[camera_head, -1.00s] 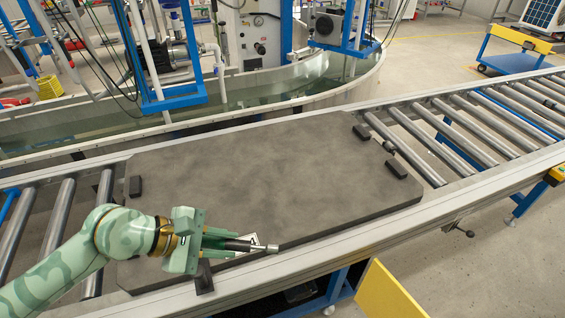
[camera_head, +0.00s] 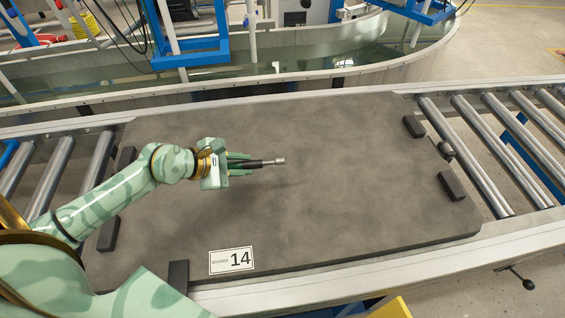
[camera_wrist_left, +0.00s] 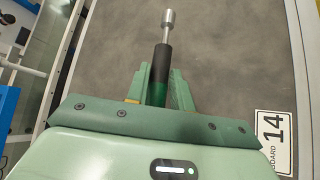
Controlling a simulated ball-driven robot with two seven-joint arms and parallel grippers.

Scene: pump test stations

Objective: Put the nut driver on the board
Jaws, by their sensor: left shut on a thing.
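The nut driver (camera_head: 268,162) has a black handle and a silver shaft with a socket end. My left gripper (camera_head: 240,164) is shut on its handle, and the driver points to the right over the board. The board (camera_head: 350,180) is a large dark grey slab on the roller conveyor, with a white label reading 14 (camera_head: 231,260) at its front edge. A faint shadow lies on the board near the driver, which looks held above it. In the left wrist view the nut driver (camera_wrist_left: 166,40) sticks out beyond the fingers (camera_wrist_left: 160,90). My right gripper is not in view.
Black blocks sit at the board's edges, two on the right (camera_head: 413,126) and others on the left and front. Rollers (camera_head: 500,150) run on both sides, with a metal rail (camera_head: 370,272) in front. The board's middle and right are bare.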

